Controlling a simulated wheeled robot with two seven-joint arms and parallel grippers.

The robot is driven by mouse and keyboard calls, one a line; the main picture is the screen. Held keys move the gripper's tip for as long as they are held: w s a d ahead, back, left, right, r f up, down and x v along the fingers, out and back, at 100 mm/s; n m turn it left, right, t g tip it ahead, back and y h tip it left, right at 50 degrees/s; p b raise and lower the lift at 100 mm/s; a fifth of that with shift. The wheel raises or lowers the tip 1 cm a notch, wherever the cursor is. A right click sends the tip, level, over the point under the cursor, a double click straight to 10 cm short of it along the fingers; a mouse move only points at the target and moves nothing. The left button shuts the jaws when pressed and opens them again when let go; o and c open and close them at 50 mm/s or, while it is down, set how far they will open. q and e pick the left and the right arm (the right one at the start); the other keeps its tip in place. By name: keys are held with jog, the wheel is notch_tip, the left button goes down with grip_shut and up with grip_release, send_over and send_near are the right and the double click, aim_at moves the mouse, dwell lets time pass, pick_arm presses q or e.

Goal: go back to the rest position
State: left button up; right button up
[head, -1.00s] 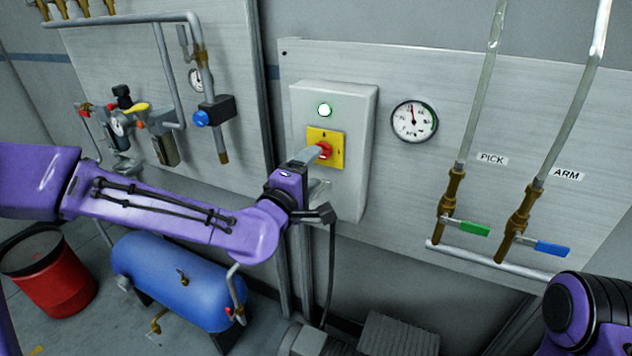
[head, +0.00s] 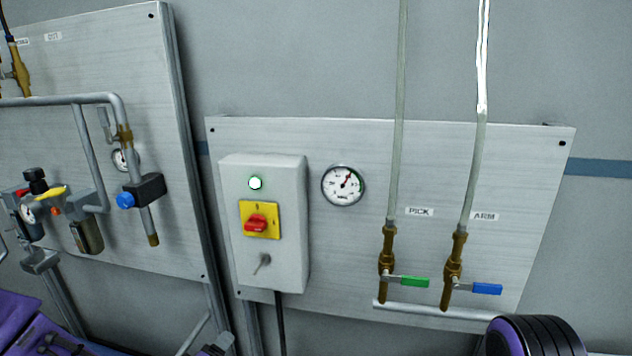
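My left arm (head: 35,328) is low at the bottom left, clear of the switch box. A dark piece at the bottom edge looks like part of my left gripper (head: 215,346); its fingers are cut off or unclear. The dark, ribbed joint of my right arm (head: 540,336) shows at the bottom right; its gripper is out of view. The grey switch box (head: 290,225) carries a lit lamp (head: 255,183), a red rotary switch (head: 256,223) on a yellow plate and a key (head: 262,262). Nothing touches the switch.
The right panel holds a gauge (head: 343,185), a green valve handle (head: 414,282) and a blue one (head: 487,289), both pointing right, under labels PICK and ARM. Pipes and a regulator (head: 85,222) stick out from the left panel (head: 60,150). Space before the box is free.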

pick_arm(q)
jog(key=s+a+f+m+g+y, duration=0.1)
jog(key=s+a+f+g, duration=0.15)
jog(key=s+f, duration=0.45)
jog(key=s+a+f+m+g+y, duration=0.1)
jog(key=s+a+f+g, duration=0.1)
jog(key=s+a+f, duration=0.45)
jog(key=s+a+f+m+g+y, duration=0.1)
jog(key=s+f+g, duration=0.3)
jog(key=s+f, duration=0.7)
jog(key=s+m, duration=0.1)
jog(key=s, duration=0.2)
jog(key=shift+s+m+g, duration=0.2)
jog(key=shift+m+g, duration=0.1)
jog(key=shift+g, duration=0.05)
jog(key=shift+a, duration=0.1)
